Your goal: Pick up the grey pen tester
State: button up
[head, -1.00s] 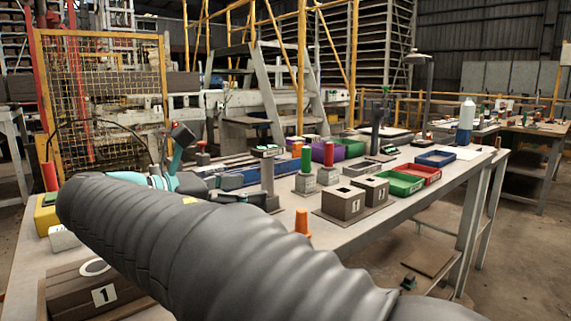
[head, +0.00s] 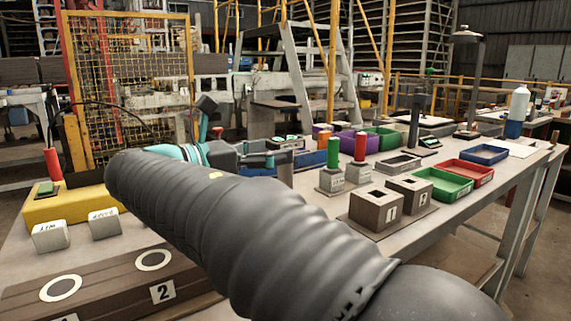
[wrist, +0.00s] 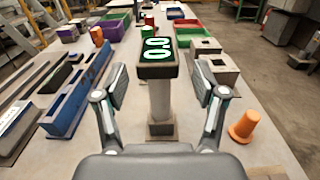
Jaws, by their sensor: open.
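The fingers are open, with a visible gap on each side of the grey shaft. I cannot tell how far along the fingers' depth it stands. In the head view the tester (head: 287,170) shows just past my arm, its lower part hidden.
A darker tester (head: 414,122) stands farther back. Green (head: 442,186) and red (head: 468,172) bins sit at the right.

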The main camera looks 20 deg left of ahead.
aim_at(296, 146)
jog(key=shift+x, duration=3.1)
jog(key=shift+a, duration=0.15)
grip_shut()
